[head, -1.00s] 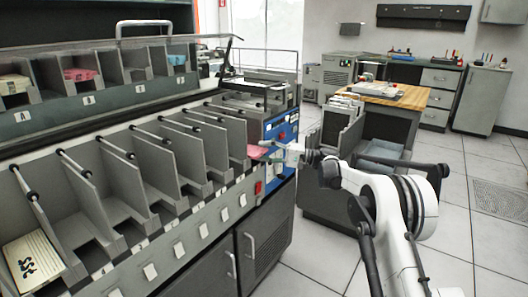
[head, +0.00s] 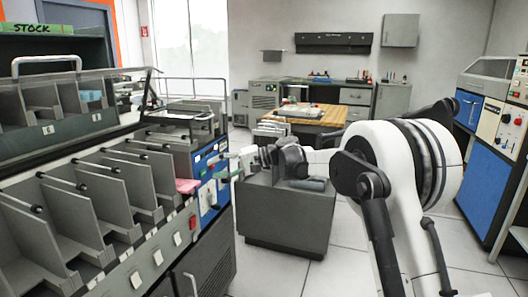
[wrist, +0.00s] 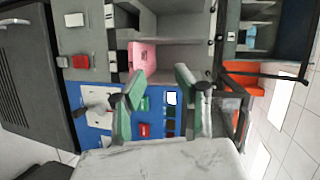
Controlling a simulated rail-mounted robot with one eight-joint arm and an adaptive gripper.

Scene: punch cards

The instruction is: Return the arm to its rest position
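My white arm reaches across the right half of the head view, bent at its black joint. My gripper (head: 243,162) is in front of the sorter's right end, small and partly hidden by its own wrist. In the wrist view its two green-padded fingers (wrist: 158,84) stand apart with nothing between them. Beyond them are the blue control panel (wrist: 155,122) and a pink card stack (wrist: 143,60) in a grey pocket. The pink stack also shows in the head view (head: 187,186), left of my gripper and apart from it.
The grey card sorter (head: 120,215) with its row of pockets fills the left. A grey cart (head: 287,217) stands behind my gripper. A wooden-topped table (head: 318,117) is farther back. A blue-panelled machine (head: 482,165) stands at the right. Tiled floor (head: 365,225) is open between them.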

